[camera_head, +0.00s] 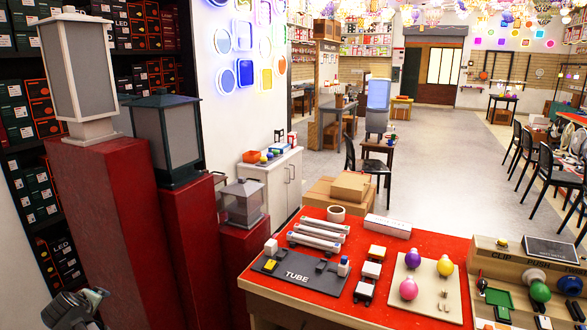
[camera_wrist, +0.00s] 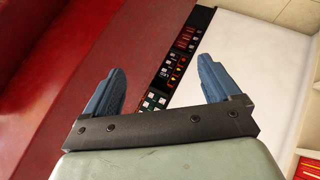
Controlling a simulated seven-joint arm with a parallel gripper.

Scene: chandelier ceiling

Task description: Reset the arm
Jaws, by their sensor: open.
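My gripper (camera_wrist: 160,92) shows in the wrist view with its two blue fingers spread wide apart and nothing between them. Behind the fingers are a red surface on the left, a strip of shelved boxes in the middle and a white surface on the right. In the head view, part of my arm (camera_head: 78,308) shows at the lower left corner, in front of the red pedestals. The fingertips cannot be made out there.
Red pedestals (camera_head: 112,230) bearing lanterns (camera_head: 80,75) stand at the left, close to my arm. A red-topped table (camera_head: 285,290) holds tubes, bulbs and a dark board marked TUBE (camera_head: 300,272). Shelves of boxes (camera_head: 30,110) stand behind the pedestals. Open floor (camera_head: 440,180) lies beyond the table.

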